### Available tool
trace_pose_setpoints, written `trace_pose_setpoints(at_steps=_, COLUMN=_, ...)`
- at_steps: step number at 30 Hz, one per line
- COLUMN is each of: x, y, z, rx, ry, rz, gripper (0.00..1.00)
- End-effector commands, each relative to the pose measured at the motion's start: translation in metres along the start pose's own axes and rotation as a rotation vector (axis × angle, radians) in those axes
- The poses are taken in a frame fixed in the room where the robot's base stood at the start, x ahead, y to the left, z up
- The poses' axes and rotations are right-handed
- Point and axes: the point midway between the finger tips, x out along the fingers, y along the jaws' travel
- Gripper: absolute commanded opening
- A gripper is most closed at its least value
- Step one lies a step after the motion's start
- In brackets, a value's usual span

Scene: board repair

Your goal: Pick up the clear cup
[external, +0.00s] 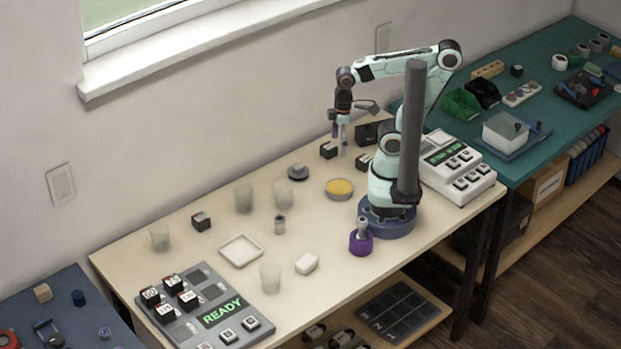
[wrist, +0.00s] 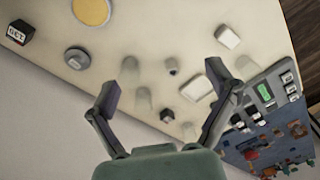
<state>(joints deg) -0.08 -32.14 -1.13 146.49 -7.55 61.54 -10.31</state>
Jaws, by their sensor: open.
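Several clear, frosted-looking cups stand upright on the cream table. In the external view one cup (external: 243,198) and another cup (external: 283,194) stand close together near the middle, a third cup (external: 160,238) is at the far left, and another cup (external: 270,277) is near the front edge. In the wrist view, a cup (wrist: 143,98) shows between my fingers, with another cup (wrist: 130,68) just beyond it. My gripper (external: 342,148) is open and empty, raised above the back of the table, right of the cups. Its open fingers also show in the wrist view (wrist: 160,80).
A yellow-filled dish (external: 339,188), a grey round weight (external: 298,172), a white tray (external: 240,250), a white block (external: 306,263) and a small metal cylinder (external: 280,224) lie around the cups. A READY panel (external: 205,305) is at front left. The wall borders the back edge.

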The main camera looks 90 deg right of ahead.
Motion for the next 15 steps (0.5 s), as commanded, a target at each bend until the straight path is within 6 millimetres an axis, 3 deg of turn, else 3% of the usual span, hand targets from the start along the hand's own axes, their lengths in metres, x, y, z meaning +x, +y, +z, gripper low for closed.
trace_pose_setpoints(at_steps=4, x=-0.01, y=0.015, z=-0.049, rx=-0.252, ry=0.173, rz=0.066, gripper=0.86)
trace_pose_setpoints(at_steps=8, x=0.0, y=0.038, z=-0.095, rx=-0.443, ry=0.227, rz=0.124, gripper=0.86)
trace_pose_setpoints(at_steps=11, x=0.018, y=0.057, z=-0.122, rx=-0.543, ry=0.223, rz=0.156, gripper=0.86)
trace_pose_setpoints(at_steps=15, x=0.063, y=0.085, z=-0.149, rx=-0.643, ry=0.164, rz=0.171, gripper=0.86)
